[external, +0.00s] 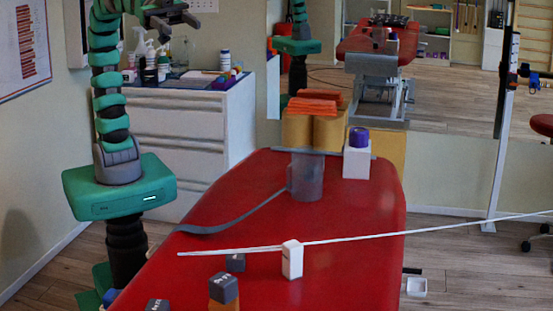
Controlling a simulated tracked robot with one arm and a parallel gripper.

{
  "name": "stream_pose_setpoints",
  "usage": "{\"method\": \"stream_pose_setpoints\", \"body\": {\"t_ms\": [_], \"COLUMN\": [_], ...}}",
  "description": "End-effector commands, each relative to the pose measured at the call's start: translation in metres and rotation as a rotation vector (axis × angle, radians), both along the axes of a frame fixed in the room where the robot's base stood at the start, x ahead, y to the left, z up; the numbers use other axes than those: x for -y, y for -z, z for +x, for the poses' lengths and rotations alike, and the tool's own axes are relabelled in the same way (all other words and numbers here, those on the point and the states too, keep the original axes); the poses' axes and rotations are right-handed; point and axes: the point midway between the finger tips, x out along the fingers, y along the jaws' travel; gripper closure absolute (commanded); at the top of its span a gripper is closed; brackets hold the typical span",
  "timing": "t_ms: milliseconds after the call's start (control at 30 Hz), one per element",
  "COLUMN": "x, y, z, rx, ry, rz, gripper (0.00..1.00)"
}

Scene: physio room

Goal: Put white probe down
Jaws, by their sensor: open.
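A small white upright piece (291,259), which may be the white probe, stands on the red treatment table (230,215). A long thin white rod or cord (400,233) runs past it across the table and out of the picture at right. I cannot tell whether the two are joined. My gripper (188,14) is at the top left, high above the drawer unit and far from the white piece. Its jaws are open, with nothing visible between them.
Grey-topped blocks (223,288) stand near the table's front. Bottles crowd the drawer unit (185,128). The table's right middle is fairly clear.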

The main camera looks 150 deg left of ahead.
Motion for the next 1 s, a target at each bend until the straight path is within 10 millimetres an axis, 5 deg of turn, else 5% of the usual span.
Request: {"method": "stream_pose_setpoints", "body": {"t_ms": [100,300,700,1000], "x": [0.029,0.053,0.056,0.056], "y": [-0.039,-0.065,-0.069,-0.108], "z": [-0.044,-0.085,-0.089,-0.088], "rx": [0.018,0.02,0.018,0.018], "ry": [0.048,0.099,0.106,0.105], "rz": [-0.03,-0.057,-0.061,-0.06], "gripper": [0.44,0.44,0.44,0.44]}}
